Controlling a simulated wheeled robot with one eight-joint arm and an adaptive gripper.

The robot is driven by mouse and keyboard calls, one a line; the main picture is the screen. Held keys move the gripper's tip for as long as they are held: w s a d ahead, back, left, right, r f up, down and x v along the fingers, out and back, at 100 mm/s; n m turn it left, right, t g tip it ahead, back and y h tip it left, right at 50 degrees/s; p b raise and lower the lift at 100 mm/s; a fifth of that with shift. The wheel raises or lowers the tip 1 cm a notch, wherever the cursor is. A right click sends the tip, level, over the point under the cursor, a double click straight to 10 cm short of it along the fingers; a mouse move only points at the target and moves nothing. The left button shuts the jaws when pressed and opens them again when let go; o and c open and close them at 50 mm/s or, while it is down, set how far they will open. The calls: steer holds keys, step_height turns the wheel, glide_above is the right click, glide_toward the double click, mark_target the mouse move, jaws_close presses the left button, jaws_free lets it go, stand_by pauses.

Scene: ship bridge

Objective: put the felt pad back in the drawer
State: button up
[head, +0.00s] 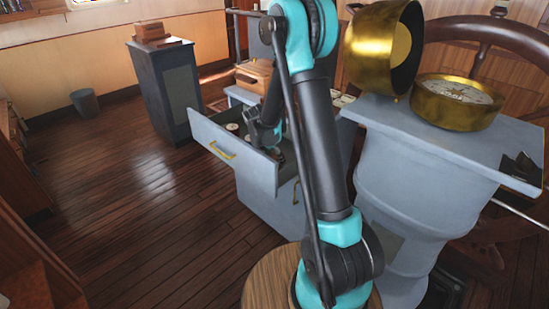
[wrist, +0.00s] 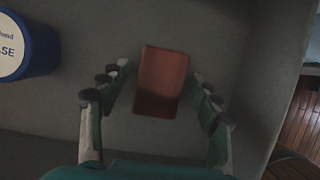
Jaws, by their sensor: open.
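A reddish-brown, flat-sided piece (wrist: 161,80), which looks like the felt pad, lies on the grey drawer floor in the wrist view. My gripper (wrist: 160,72) is open, with its fingers on either side of the piece and a gap on both sides. The drawer (head: 231,158) is pulled out of the grey-blue cabinet in the head view, and my gripper (head: 262,132) reaches down into it. The piece cannot be made out in the head view, where my arm covers part of the drawer.
A blue round tin (wrist: 24,45) with a white label is at the left in the wrist view. The drawer's side wall (wrist: 270,65) is close on the right. A pedestal (head: 425,165) with a brass compass (head: 455,100) stands right of my arm. Open floor lies left.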

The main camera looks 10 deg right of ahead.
steer(key=v, duration=1.1)
steer(key=s+d+f+m+y, duration=0.1)
steer(key=s+d+m+y, duration=0.1)
steer(key=s+m, duration=1)
steer(key=s+d+f+m+t+y, duration=0.1)
steer(key=s+d+m, duration=0.4)
steer(key=s+m, duration=0.8)
steer(key=s, duration=0.3)
steer(key=shift+d+f+y, duration=0.25)
steer(key=shift+y, duration=0.15)
steer(key=shift+w, duration=0.1)
